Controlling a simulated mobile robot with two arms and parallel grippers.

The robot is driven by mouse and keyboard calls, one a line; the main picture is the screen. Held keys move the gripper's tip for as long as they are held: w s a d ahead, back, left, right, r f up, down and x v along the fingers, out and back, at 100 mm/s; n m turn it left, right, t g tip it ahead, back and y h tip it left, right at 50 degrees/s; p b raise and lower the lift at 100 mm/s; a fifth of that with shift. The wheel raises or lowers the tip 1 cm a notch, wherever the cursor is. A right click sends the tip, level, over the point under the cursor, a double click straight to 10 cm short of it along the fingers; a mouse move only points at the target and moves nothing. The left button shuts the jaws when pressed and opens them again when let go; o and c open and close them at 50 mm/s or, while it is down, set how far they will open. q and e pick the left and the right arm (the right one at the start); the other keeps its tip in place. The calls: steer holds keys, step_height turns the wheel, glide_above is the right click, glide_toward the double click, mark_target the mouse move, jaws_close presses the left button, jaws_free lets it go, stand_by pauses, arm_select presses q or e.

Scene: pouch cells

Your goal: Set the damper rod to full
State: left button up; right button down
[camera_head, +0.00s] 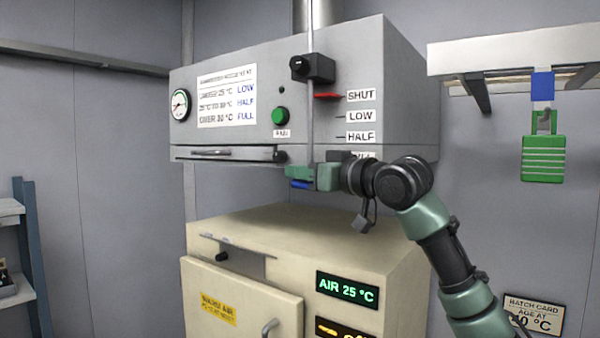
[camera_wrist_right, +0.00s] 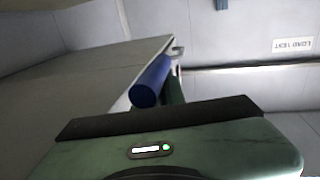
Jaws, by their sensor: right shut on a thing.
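The damper rod (camera_head: 310,120) is a thin grey upright rod on the front of the grey hood. It passes through a black clamp block with a knob (camera_head: 313,68). A red pointer (camera_head: 327,96) is level with the SHUT label; LOW and HALF are below it, and the lowest label is mostly hidden by my arm. The rod's blue grip (camera_head: 299,185) is at its lower end. My right gripper (camera_head: 311,177) is shut on this blue grip, which also shows in the right wrist view (camera_wrist_right: 151,82). My left gripper is not in view.
A cream cabinet (camera_head: 290,225) with a display reading AIR 25 °C stands just under my right gripper. A green padlock (camera_head: 543,158) hangs at right below a white shelf (camera_head: 520,52). A green button (camera_head: 280,116) and instruction card (camera_head: 227,96) are on the hood.

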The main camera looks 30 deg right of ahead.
stand_by(0.6)
step_height(320, 180, down, 13)
steer(key=b, duration=0.8)
steer(key=shift+w+a, duration=0.1)
steer(key=c, duration=1.5)
jaws_free()
steer(key=shift+r, duration=0.25)
